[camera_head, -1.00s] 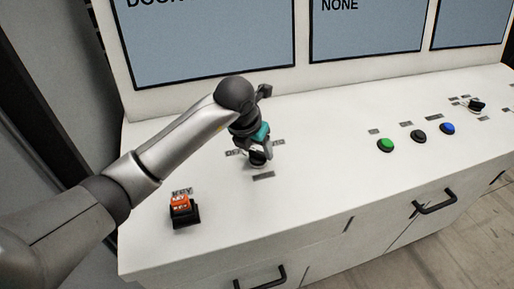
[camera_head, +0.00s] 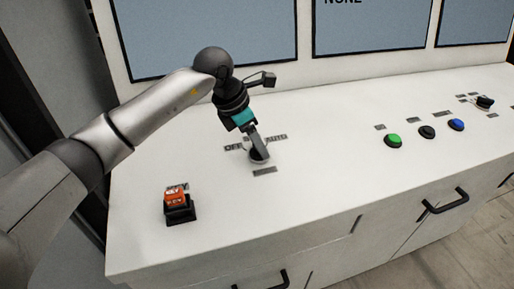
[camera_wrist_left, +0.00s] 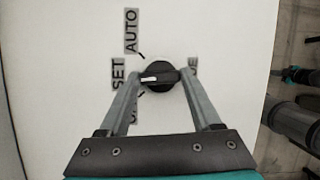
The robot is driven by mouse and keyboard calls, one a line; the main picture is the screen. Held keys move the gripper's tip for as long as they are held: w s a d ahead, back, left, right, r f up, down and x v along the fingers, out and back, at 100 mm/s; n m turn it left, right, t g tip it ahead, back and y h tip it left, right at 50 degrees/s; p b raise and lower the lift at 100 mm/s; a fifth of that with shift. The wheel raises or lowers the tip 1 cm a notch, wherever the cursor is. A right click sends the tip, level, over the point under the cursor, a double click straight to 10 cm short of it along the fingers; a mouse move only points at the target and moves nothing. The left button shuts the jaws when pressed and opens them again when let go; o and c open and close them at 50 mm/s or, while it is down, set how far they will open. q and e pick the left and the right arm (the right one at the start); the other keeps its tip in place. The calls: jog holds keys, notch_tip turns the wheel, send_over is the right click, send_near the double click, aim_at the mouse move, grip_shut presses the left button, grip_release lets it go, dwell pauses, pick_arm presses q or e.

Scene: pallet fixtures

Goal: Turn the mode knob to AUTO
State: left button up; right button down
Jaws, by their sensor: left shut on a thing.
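The black mode knob (camera_head: 259,157) sits on the white console top, with OFF (camera_head: 233,148) on its left and AUTO (camera_head: 275,137) on its right. In the left wrist view the knob (camera_wrist_left: 170,76) has a white pointer mark (camera_wrist_left: 148,79) directed left, roughly toward SET (camera_wrist_left: 118,73). The AUTO label (camera_wrist_left: 131,30) is above SET there; a finger partly covers the OFF label. My left gripper (camera_head: 258,150) comes down from above and is shut on the knob, one finger on each side. My right gripper is not in view.
Green (camera_head: 393,140), black (camera_head: 427,131) and blue (camera_head: 456,124) buttons and another knob (camera_head: 484,101) are at the right. Screens (camera_head: 372,25) rise behind.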

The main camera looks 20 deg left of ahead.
pick_arm(q)
jog(key=m+g+b, duration=0.1)
jog(key=m, duration=0.1)
jog(key=m+h+b, duration=0.1)
jog(key=m+b, duration=0.1)
jog(key=m, duration=0.1)
jog(key=shift+w+m+g, duration=0.2)
jog(key=shift+m+g, duration=0.1)
jog(key=shift+g, duration=0.1)
jog(key=m+g+b, duration=0.1)
jog(key=m+g, duration=0.1)
jog(key=m, duration=0.2)
jog(key=shift+w+m, duration=0.1)
jog(key=shift+m, duration=0.2)
jog(key=o, duration=1.4)
jog(key=shift+a, duration=0.1)
jog(key=shift+p+v, duration=0.35)
jog(key=shift+v, duration=7.3)
